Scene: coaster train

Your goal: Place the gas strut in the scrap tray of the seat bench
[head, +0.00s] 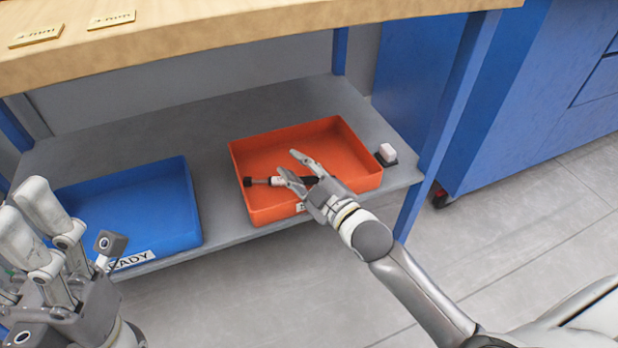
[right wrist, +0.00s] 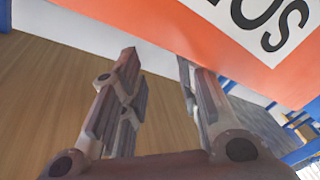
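The gas strut (head: 260,181), a thin dark rod with a pale section, shows at the orange tray (head: 248,160) on the bench's lower shelf. Part of it is hidden behind my right gripper (head: 296,166), which is over the tray with its fingers spread. In the right wrist view the right gripper's fingers (right wrist: 158,65) stand apart with nothing seen between them. I cannot tell whether the strut rests on the tray floor. The orange tray's front label is mostly hidden. My left gripper (head: 24,200) is at the lower left, away from the strut; its opening is unclear.
A blue tray (head: 130,205) with a partly hidden label ending "EADY" sits left on the grey shelf (head: 215,120). A small pale block (head: 387,152) on a dark base is right of the orange tray. The wooden bench top (head: 200,35) overhangs the shelf. A blue leg (head: 440,125) stands right.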

